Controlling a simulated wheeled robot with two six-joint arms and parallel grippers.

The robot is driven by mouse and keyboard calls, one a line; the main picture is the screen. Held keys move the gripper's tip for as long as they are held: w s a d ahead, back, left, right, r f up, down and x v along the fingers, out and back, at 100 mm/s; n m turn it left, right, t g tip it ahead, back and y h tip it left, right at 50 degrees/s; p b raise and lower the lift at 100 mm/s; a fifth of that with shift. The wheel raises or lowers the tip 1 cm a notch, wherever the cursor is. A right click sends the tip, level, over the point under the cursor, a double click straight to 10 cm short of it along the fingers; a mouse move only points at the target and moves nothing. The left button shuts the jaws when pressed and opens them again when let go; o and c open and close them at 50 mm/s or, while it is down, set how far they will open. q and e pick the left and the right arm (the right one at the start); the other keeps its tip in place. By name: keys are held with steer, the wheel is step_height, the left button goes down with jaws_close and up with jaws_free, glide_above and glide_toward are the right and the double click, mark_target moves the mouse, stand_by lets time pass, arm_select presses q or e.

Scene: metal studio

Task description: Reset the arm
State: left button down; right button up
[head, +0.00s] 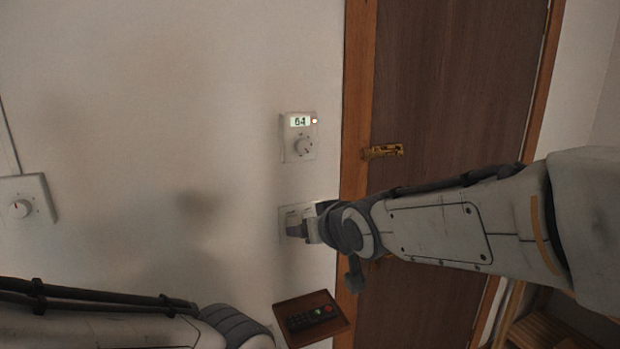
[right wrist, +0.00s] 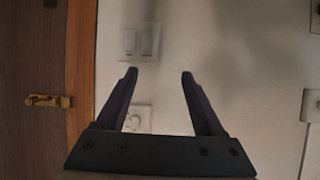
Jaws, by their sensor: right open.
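My right arm reaches in from the right in the head view, and my right gripper (head: 302,230) is at the wall in front of a white switch plate (head: 284,213), partly hiding it. In the right wrist view the gripper (right wrist: 159,74) is open, with nothing between its two dark fingers. The switch plate (right wrist: 140,41) shows there beyond the left fingertip; I cannot tell whether they touch. My left arm (head: 100,328) lies along the bottom left of the head view; its gripper is out of sight.
A thermostat (head: 298,137) reading 64 is above the switch plate. A dial plate (head: 24,202) is at far left. A brown wooden door (head: 455,80) with a brass handle (head: 383,151) is at right. Below, a small shelf (head: 338,323) holds a black remote (head: 312,317).

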steer(key=s+d+f+n+g+h, duration=0.1)
steer(key=s+f+g, duration=0.4)
steer(key=s, duration=1)
steer(key=s+d+f+n+g+h, duration=0.2)
steer(key=s+f+g, duration=0.4)
steer(key=s+f, duration=0.6)
steer(key=s+d, duration=0.1)
steer(key=s, duration=0.2)
steer(key=shift+f+h, duration=0.2)
steer(key=shift+h, duration=0.1)
